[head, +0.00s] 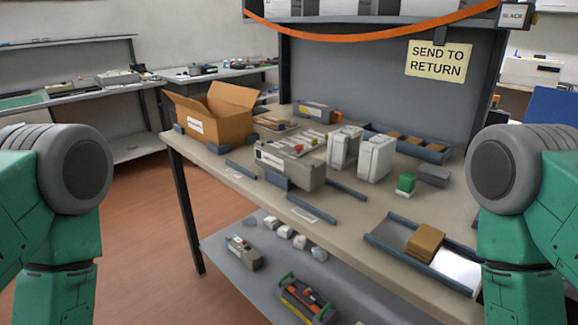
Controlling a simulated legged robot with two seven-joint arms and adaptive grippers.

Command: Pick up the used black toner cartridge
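I cannot single out the used black toner cartridge for certain. A dark grey, cartridge-like unit with an orange end (315,112) lies at the back of the workbench (345,203). Another grey unit with a label (243,252) lies on the lower shelf (225,238), beside a dark piece with green ends (305,300). A small dark grey block (434,175) is at the bench's right, near a green item (406,183). My green arms show at both sides, but both grippers are out of view.
An open cardboard box (221,128) stands at the bench's left. A grey box-shaped unit (290,172) and two white boxes (375,158) fill the middle. A blue-edged tray (395,252) holds brown packs at front right.

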